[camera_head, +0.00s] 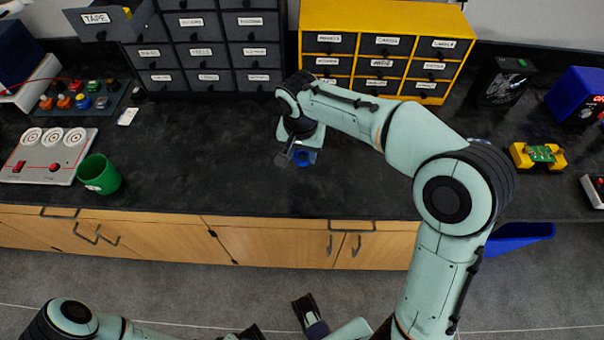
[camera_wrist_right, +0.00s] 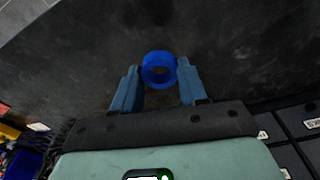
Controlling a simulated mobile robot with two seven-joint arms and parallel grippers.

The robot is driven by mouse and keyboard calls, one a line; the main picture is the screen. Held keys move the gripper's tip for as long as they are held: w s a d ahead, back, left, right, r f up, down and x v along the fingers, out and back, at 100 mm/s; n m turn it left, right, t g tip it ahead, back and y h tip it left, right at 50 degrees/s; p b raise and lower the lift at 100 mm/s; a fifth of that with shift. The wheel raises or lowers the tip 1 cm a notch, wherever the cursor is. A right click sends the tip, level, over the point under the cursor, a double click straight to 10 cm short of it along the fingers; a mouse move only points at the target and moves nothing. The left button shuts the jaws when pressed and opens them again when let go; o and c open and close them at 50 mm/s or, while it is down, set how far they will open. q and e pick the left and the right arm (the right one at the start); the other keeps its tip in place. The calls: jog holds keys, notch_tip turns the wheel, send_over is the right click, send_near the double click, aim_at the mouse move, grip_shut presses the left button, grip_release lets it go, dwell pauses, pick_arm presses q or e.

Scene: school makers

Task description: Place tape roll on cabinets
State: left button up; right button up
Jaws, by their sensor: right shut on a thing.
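The tape roll is a small blue ring (camera_wrist_right: 159,56) between the fingertips of my right gripper (camera_wrist_right: 158,72) in the right wrist view. The fingers press on its two sides. In the head view the blue roll (camera_head: 302,159) shows under my right gripper (camera_head: 297,156), over the dark counter; the gap to the counter is hard to judge. A dark grey drawer cabinet (camera_head: 203,35) stands at the back left, with its drawer labelled TAPE (camera_head: 96,18) pulled out. A yellow cabinet (camera_head: 377,18) stands right of it. My left gripper (camera_head: 308,310) is low at the bottom edge, its jaws unclear.
A green cup (camera_head: 99,175) and a white device with round dials (camera_head: 48,155) sit on the left of the counter (camera_head: 210,150). A yellow fixture with a green board (camera_head: 538,154) and a black box (camera_head: 503,80) are at right. The counter's middle is mostly clear.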

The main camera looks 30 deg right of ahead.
aim_at(301, 159)
notch_tip(301, 159, down, 9)
jog(key=shift+r+b, duration=0.15)
jog(key=shift+b, duration=0.45)
jog(key=o, duration=1)
jog(key=shift+r, duration=0.15)
jog(key=r, duration=0.4)
jog(key=r+p, duration=0.1)
jog(key=r, duration=0.2)
jog(key=s+a+r+p, duration=0.1)
jog(key=r, duration=0.3)
jog(key=shift+r, duration=0.35)
